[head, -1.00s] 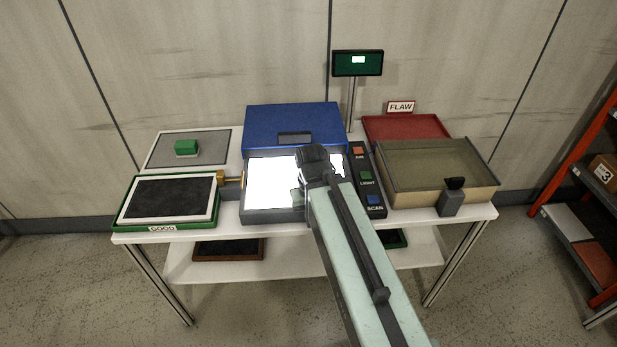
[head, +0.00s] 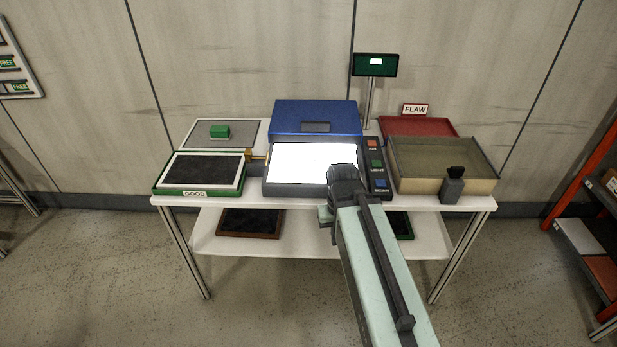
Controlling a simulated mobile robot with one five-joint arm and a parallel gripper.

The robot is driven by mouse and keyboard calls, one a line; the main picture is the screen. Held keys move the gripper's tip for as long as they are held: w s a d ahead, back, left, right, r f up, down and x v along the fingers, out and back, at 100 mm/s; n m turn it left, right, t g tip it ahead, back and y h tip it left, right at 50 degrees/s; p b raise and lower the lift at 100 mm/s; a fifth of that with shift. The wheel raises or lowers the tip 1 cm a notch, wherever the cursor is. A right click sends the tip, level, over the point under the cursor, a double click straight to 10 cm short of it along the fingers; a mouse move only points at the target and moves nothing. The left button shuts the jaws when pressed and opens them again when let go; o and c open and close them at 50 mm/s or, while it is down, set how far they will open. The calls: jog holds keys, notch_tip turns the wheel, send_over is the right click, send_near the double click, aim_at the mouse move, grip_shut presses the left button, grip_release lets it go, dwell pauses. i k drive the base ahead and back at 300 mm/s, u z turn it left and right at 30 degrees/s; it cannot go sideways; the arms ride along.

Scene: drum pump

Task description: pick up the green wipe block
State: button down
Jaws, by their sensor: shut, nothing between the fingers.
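The green wipe block (head: 219,131) sits on a grey mat (head: 247,129) at the back left of the white table. My arm reaches up from the bottom of the picture, and its dark wrist overlaps the front edge of the lit panel. My gripper (head: 326,214) shows only partly, to the lower left of the wrist, at the table's front edge. It is shut and empty, well to the right of the green block and nearer to me. The fingertips are mostly hidden by the arm.
A black plate in a white frame on the green GOOD tray (head: 195,194) stands in front of the block. The lit box with its blue lid (head: 316,116) is right of it. A button panel (head: 377,168), glass-topped bin (head: 447,160) and red FLAW tray (head: 420,126) stand further right.

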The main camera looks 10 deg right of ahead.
aim_at(221, 132)
jog(key=z, duration=0.05)
jog(key=k, duration=1.15)
jog(key=u, duration=0.3)
jog(key=i, duration=1.6)
jog(key=z, duration=0.05)
